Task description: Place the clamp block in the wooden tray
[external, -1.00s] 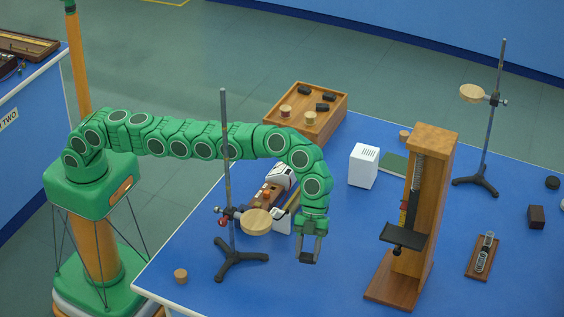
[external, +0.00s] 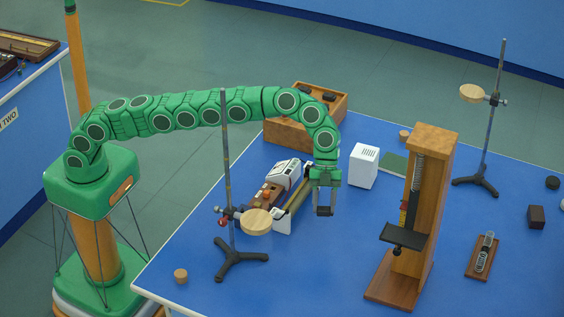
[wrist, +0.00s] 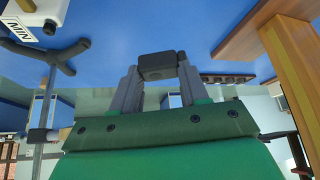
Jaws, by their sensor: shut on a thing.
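My gripper (external: 325,204) is shut on a small dark block, the clamp block (external: 324,212), and holds it above the blue table. In the wrist view the dark block (wrist: 157,66) sits between the two grey fingertips. The wooden tray (external: 286,135) is at the back of the table, behind my gripper and up in the external view. My arm hides part of the tray; some dark pieces show inside it.
A ring stand (external: 229,180) with a round wooden disc is left of my gripper. A white-and-wood instrument (external: 278,180) lies close by on the left. A white box (external: 364,166) and a tall wooden stand (external: 420,210) are on the right.

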